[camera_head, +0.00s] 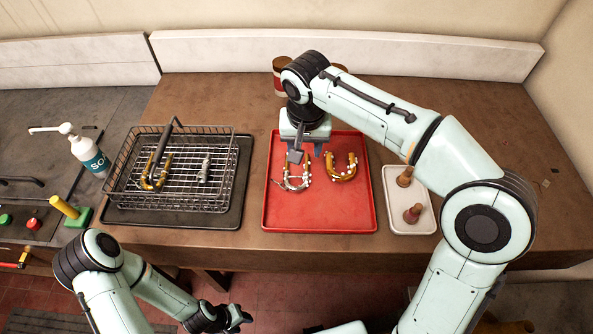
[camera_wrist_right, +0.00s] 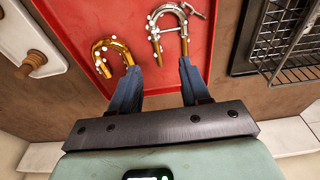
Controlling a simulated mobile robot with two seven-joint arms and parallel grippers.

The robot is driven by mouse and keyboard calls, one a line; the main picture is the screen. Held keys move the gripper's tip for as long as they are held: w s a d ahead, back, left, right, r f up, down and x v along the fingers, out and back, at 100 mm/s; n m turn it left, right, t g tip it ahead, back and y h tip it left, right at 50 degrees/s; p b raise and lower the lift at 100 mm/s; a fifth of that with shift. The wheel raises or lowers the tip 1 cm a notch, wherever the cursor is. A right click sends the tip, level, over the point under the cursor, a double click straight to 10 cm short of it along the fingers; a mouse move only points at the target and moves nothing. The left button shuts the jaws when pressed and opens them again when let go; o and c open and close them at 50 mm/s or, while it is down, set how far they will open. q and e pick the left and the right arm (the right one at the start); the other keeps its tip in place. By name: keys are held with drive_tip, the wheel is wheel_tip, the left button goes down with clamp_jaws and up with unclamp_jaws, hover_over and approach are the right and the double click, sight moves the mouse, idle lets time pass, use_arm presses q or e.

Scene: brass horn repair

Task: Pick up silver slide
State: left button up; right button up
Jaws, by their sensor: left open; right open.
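The silver slide (camera_head: 291,187) is a U-shaped tube with small pale beads. It lies on the left part of the red tray (camera_head: 320,215). In the right wrist view, the silver slide (camera_wrist_right: 153,28) has its bend at the top and its legs reaching down toward the fingers. My right gripper (camera_head: 302,150) is open above the tray, near the slide's leg ends; its blue fingers also show in the wrist view (camera_wrist_right: 160,68). Nothing shows between them as gripped. My left gripper (camera_head: 230,318) is open, low in front of the table, away from the slide.
A brass slide (camera_head: 342,175) lies right of the silver one on the tray. A wire basket (camera_head: 225,198) holding slide parts stands to the left. A white tray (camera_head: 395,222) with two brown-topped pieces is on the right.

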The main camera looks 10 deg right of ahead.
hover_over(307, 171)
drive_tip(key=s+a, duration=0.1)
drive_tip(key=f, duration=0.4)
drive_tip(key=shift+s+f, duration=0.2)
drive_tip(key=shift+f, duration=0.1)
drive_tip(key=shift+w+f, duration=0.2)
drive_tip(key=shift+f, duration=0.3)
drive_tip(key=shift+w+d+f, duration=0.15)
drive_tip(key=shift+f, duration=0.6)
drive_tip(key=shift+w+d+f, duration=0.1)
drive_tip(key=shift+d+f, duration=0.05)
drive_tip(key=shift+f, duration=0.65)
drive_tip(key=shift+w+d+f, duration=0.15)
drive_tip(key=shift+f, duration=0.6)
clamp_jaws()
